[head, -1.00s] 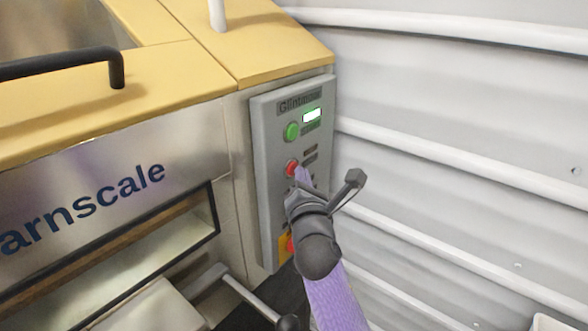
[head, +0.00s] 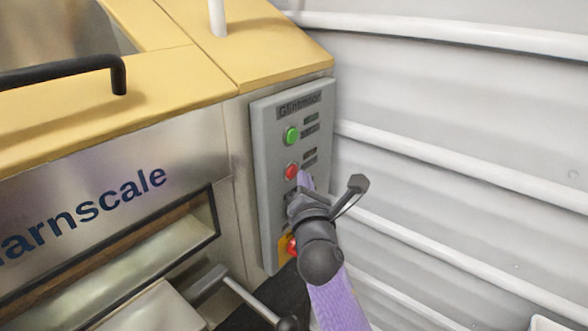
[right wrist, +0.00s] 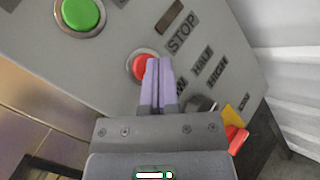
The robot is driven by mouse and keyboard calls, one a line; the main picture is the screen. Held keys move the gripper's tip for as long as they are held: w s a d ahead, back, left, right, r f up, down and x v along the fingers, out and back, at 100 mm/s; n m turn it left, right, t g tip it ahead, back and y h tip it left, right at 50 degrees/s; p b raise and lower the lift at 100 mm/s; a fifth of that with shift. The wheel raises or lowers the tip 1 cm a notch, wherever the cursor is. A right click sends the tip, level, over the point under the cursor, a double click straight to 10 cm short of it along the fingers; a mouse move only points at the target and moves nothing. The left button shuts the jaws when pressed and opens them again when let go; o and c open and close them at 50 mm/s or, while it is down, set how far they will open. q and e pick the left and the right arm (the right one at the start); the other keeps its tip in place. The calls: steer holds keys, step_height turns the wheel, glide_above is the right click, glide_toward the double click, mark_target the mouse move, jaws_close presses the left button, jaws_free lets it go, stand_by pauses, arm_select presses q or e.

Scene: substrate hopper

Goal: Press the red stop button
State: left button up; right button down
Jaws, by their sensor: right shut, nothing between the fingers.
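The red stop button (head: 291,172) sits in the middle of the grey control panel (head: 265,190), below the green button (head: 291,135). In the right wrist view the red button (right wrist: 139,66) is beside a "STOP" label. My right gripper (head: 304,175) is shut and empty, its pale purple fingers pointing at the panel just right of and below the red button. In the right wrist view the fingertips (right wrist: 159,62) cover the button's right edge. I cannot tell whether they touch it. The small window above the green button's label is dark. My left gripper is out of view.
A red knob on a yellow plate (head: 285,240) is lower on the panel, partly behind my right gripper. A dark selector (right wrist: 199,103) is near the "HALF" and "HIGH" labels. A ribbed white wall (head: 450,150) stands at right. A black handle (head: 70,70) is on the yellow machine top.

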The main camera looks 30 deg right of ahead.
steer(key=s+p, duration=0.1)
steer(key=s+d, duration=0.1)
steer(key=s, duration=0.1)
steer(key=s+d+p, duration=0.1)
steer(key=s, duration=0.1)
steer(key=shift+p, duration=0.3)
stand_by(0.5)
